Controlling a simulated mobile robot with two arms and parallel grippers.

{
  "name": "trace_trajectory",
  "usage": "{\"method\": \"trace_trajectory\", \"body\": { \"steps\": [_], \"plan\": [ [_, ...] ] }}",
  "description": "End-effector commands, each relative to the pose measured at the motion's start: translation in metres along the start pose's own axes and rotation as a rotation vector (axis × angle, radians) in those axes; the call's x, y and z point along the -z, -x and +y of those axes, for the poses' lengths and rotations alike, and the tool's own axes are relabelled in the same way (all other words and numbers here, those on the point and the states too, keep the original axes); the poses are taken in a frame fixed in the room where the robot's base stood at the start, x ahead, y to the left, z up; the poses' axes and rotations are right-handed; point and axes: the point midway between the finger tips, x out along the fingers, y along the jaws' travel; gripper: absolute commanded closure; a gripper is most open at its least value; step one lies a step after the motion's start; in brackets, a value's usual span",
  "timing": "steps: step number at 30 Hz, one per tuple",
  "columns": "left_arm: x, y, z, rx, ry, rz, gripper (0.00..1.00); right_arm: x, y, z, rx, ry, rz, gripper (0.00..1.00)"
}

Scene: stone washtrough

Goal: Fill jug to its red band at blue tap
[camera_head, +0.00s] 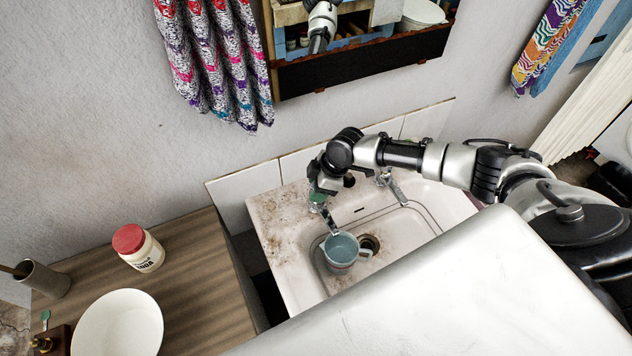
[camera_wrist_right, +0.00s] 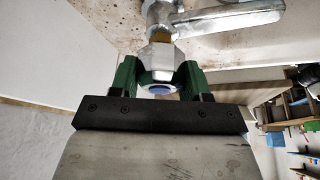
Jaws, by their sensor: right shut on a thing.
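A pale grey-blue jug (camera_head: 341,254) stands upright in the sink, under the spout of the left tap (camera_head: 329,222); its handle points right. Its inside looks blue-grey, but I cannot make out the liquid level, and no red band shows. My right gripper (camera_head: 318,198) is at the top of this tap. In the right wrist view, the green fingers of my right gripper (camera_wrist_right: 158,82) are shut on the metal tap handle (camera_wrist_right: 160,62), which has a blue cap at its end. My left gripper is not in view.
A second tap (camera_head: 391,187) stands to the right, partly behind my arm. The stained sink (camera_head: 275,225) has a drain (camera_head: 369,243) beside the jug. The wooden counter (camera_head: 205,265) at left holds a red-lidded jar (camera_head: 140,248) and a white bowl (camera_head: 118,325). A mirror hangs above.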

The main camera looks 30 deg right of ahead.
Motion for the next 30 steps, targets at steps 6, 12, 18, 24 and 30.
{"method": "trace_trajectory", "body": {
  "steps": [6,12,18,24,30],
  "plan": [
    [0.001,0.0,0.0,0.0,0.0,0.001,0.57,0.001,0.002,0.003,-0.009,-0.012,0.004,0.77],
    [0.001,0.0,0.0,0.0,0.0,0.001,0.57,0.001,0.002,0.002,-0.008,-0.01,0.004,0.35],
    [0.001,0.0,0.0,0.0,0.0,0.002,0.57,0.001,0.001,0.002,-0.005,-0.009,0.002,0.28],
    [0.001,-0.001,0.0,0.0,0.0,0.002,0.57,0.0,0.005,0.002,-0.005,-0.008,0.002,0.28],
    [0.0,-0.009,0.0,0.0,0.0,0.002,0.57,0.0,0.037,0.002,-0.008,-0.007,0.002,0.28]
  ]
}}
